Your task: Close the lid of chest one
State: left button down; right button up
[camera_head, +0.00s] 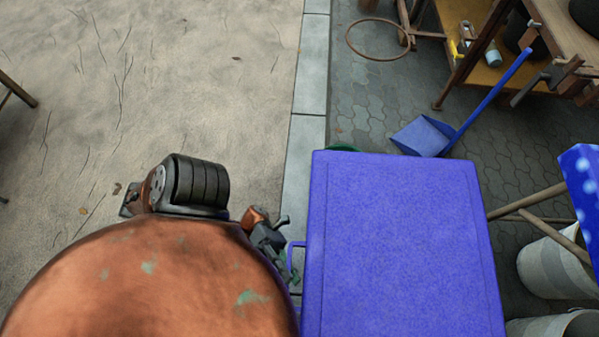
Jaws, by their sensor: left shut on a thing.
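The blue chest (395,250) fills the lower right middle of the head view. I see its broad, flat blue top from above, and I cannot tell whether a gap remains under the lid. A thin blue handle (291,262) sticks out from its left side. My left gripper (283,252) is at that handle, low beside the chest's left edge, and appears shut on it. Its fingers are small and partly hidden. The chest's front end runs out of the bottom of the picture. My right gripper is not in view.
A blue dustpan (423,136) with a long handle lies behind the chest. A wooden workbench (540,60) stands at the upper right, and a hoop (378,40) is near it. Pale buckets (555,262) stand to the right. Sandy ground at the left is mostly clear.

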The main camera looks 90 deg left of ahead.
pick_arm(q)
jog(key=shift+s+f, duration=0.3)
jog(key=shift+f, duration=0.65)
jog(key=c, duration=1.9)
grip_release()
jog(key=shift+w+r, duration=0.1)
jog(key=shift+r, duration=0.1)
jog(key=v, duration=1.2)
